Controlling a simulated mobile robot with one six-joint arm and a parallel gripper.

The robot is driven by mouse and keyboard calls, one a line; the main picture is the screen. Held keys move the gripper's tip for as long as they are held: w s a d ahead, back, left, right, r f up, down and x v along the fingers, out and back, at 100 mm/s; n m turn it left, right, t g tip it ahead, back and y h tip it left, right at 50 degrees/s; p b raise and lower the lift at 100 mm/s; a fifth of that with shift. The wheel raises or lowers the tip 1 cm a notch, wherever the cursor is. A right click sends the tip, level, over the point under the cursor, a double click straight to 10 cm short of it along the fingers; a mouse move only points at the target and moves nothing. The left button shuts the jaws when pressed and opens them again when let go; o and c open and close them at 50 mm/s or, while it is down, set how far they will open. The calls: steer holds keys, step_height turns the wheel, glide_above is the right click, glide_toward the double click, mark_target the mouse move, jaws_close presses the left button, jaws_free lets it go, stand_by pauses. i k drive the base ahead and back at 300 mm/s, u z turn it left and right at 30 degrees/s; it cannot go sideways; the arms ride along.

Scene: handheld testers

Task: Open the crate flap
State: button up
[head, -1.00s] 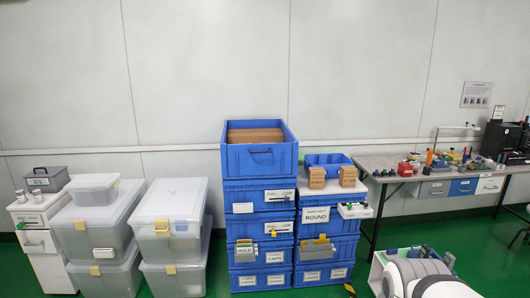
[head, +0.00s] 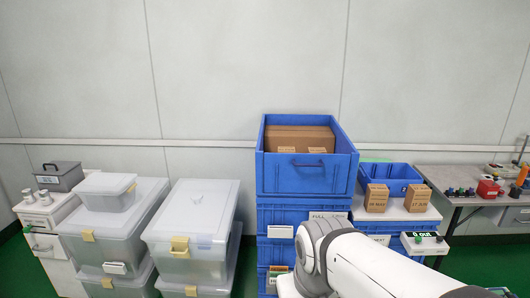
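Blue crates stand in two stacks at the centre right of the head view. The left stack has an open-topped crate (head: 305,178) on top, holding brown cardboard. Below it is a blue crate (head: 283,217) with white labels, then a lower crate (head: 263,252) partly behind my arm. Orange and green items (head: 279,270) show at a front opening lower down. I cannot tell which flap the task means. My gripper is not visible; my white arm crosses the lower right and runs off the bottom edge.
Clear lidded boxes (head: 190,225) stand to the left, beside a white cabinet (head: 45,215) with a grey case (head: 62,176). A blue bin (head: 392,174) and two small cartons (head: 376,198) sit on the right stack. A workbench (head: 450,178) is at the right.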

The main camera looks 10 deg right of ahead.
mark_target(295, 173)
steer(key=z, duration=0.25)
steer(key=i, duration=1.05)
steer(key=z, duration=0.7)
steer(key=k, duration=0.95)
steer(key=z, duration=0.15)
steer(key=i, duration=0.95)
steer(key=u, duration=0.1)
